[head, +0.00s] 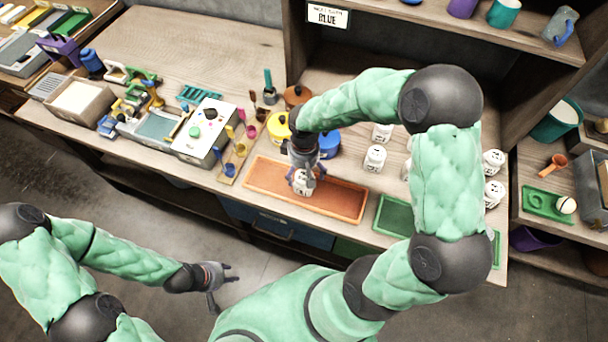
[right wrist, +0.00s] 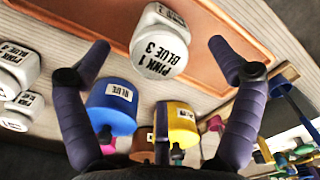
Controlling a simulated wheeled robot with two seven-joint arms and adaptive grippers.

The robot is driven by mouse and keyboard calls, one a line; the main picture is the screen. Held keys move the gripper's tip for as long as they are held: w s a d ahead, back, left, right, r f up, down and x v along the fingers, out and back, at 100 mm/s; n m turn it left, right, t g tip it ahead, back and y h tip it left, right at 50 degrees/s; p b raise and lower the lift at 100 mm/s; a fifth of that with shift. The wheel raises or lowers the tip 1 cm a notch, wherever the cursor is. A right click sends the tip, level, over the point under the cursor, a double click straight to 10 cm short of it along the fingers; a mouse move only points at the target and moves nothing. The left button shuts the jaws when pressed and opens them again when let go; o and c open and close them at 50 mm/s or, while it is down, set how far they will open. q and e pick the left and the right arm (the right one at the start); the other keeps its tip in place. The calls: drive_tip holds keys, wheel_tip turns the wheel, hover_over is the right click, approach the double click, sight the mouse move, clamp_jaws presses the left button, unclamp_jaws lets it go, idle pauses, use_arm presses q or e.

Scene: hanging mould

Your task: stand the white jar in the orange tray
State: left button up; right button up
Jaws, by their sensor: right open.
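A white jar (head: 302,186) with a black-lettered label is in the orange tray (head: 345,204), towards its left part, and looks upright. In the right wrist view the jar (right wrist: 160,42) reads "PINK 1 BLUE 3" and lies between and beyond my fingertips, over the orange tray floor (right wrist: 235,45). My right gripper (head: 304,176) is just above the jar, and its fingers (right wrist: 158,58) are spread apart with a gap on both sides of it. The arm and fingers partly hide the jar in the head view. My left gripper (head: 226,285) is open and empty, low in front of the counter.
Other white jars (head: 375,158) stand behind and right of the tray. A blue pot (head: 328,145) and a yellow pot (head: 278,127) stand behind it. A green tray (head: 395,216) is to its right. A board with coloured spoons (head: 238,150) is to its left. A shelf (head: 470,35) overhangs the back.

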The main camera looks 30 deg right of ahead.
wheel_tip(320, 180, up, 7)
drive_tip(key=p, duration=0.1)
drive_tip(key=shift+r, duration=0.1)
idle(2.2)
